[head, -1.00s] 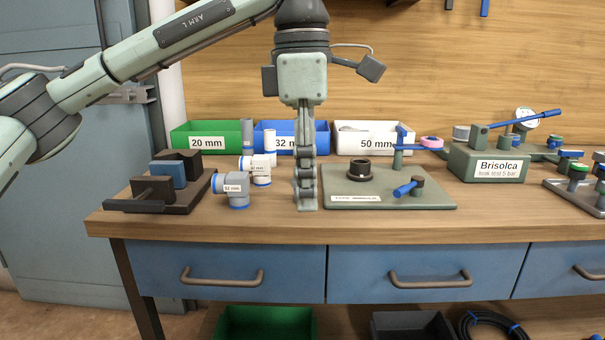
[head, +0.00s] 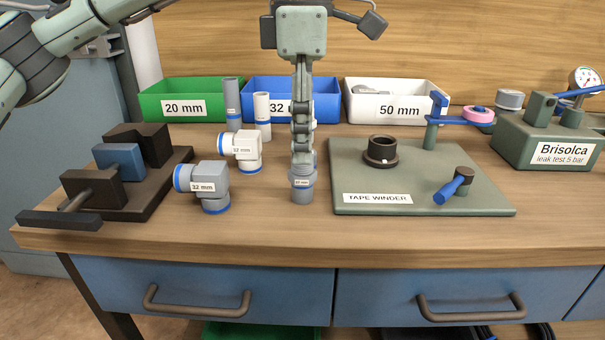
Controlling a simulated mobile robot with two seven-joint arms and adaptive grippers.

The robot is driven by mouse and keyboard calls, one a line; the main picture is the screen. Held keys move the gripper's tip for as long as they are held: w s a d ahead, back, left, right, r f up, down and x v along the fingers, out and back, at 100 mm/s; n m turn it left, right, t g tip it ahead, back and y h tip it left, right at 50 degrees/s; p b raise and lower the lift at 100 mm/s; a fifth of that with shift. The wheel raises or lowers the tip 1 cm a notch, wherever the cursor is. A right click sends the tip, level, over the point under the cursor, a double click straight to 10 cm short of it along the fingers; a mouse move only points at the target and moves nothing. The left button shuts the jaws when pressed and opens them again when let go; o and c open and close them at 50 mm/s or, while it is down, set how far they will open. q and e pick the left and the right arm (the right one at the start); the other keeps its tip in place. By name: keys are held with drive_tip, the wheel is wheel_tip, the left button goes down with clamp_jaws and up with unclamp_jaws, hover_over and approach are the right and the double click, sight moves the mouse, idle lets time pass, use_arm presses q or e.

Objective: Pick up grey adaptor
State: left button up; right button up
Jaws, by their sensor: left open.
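The grey adaptor (head: 302,193), a small upright fitting with a white label, stands on the bench between the elbows and the tape winder board. My left gripper (head: 302,163) points straight down at it and is seen edge-on, so the fingers overlap in one line. It is open, its fingertips at the adaptor's upper part and hiding some of it. I cannot tell whether they touch it. My right gripper is not in view.
A grey elbow (head: 207,186) and a white elbow (head: 244,151) stand to the left, with two pipe pieces behind. The tape winder board (head: 470,200) lies close on the right. A black clamp block (head: 160,185) sits far left. Green, blue and white bins (head: 410,105) line the back.

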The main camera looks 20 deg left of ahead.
sight(302, 178)
use_arm(q)
wheel_tip(302, 178, down, 5)
drive_tip(key=shift+w+r, duration=0.15)
drive_tip(key=c, duration=1.2)
